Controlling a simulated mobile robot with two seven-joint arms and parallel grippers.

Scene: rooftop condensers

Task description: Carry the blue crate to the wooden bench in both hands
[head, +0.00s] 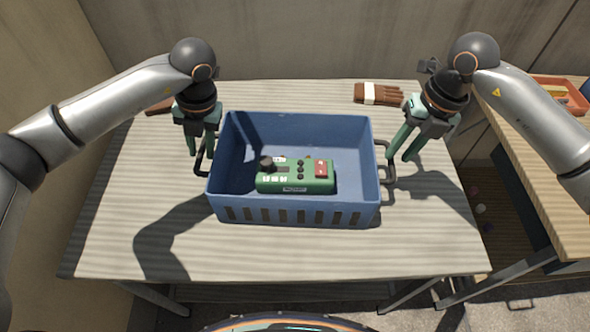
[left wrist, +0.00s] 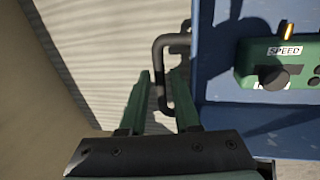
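The blue crate (head: 295,216) stands upright on a pale, striped-looking table. A green control box (head: 296,178) with a red switch and black knobs lies inside it; part of it shows in the left wrist view (left wrist: 280,62). My left gripper (head: 200,153) is at the crate's left handle (head: 199,166). In the left wrist view its fingers (left wrist: 161,85) stand apart, with the dark handle bar (left wrist: 159,75) between them. My right gripper (head: 401,157) is at the right handle (head: 389,172), fingers apart; whether the bar is between them I cannot tell.
The wooden bench (head: 520,170) stands at the right, with an orange tray (head: 574,97) at its far end. A wall closes off the back. The table's front strip is clear.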

